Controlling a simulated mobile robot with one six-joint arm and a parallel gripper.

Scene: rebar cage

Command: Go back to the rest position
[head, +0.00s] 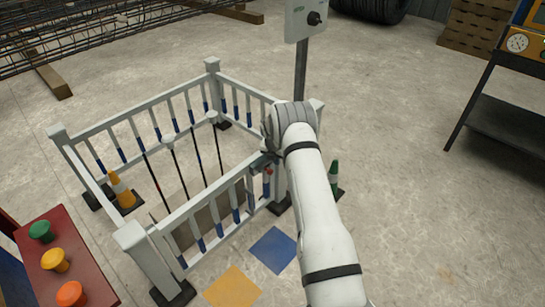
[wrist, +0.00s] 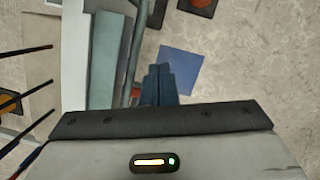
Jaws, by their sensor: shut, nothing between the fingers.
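My white arm reaches up from the bottom of the head view to the near right corner of a white railing enclosure (head: 197,205). My gripper (head: 262,163) is near the railing's top rail at that corner; I cannot tell whether it touches. In the wrist view my gripper (wrist: 158,84) shows its blue-grey fingers together with nothing held. A pale rail (wrist: 107,60) of the enclosure lies just left of the fingers. A blue floor square (wrist: 180,68) lies beyond them.
A post with a control box (head: 305,20) stands behind my wrist. A green cone (head: 334,175) is right of my arm. A red box with buttons (head: 70,265) is at lower left. A yellow square (head: 232,288) lies in front.

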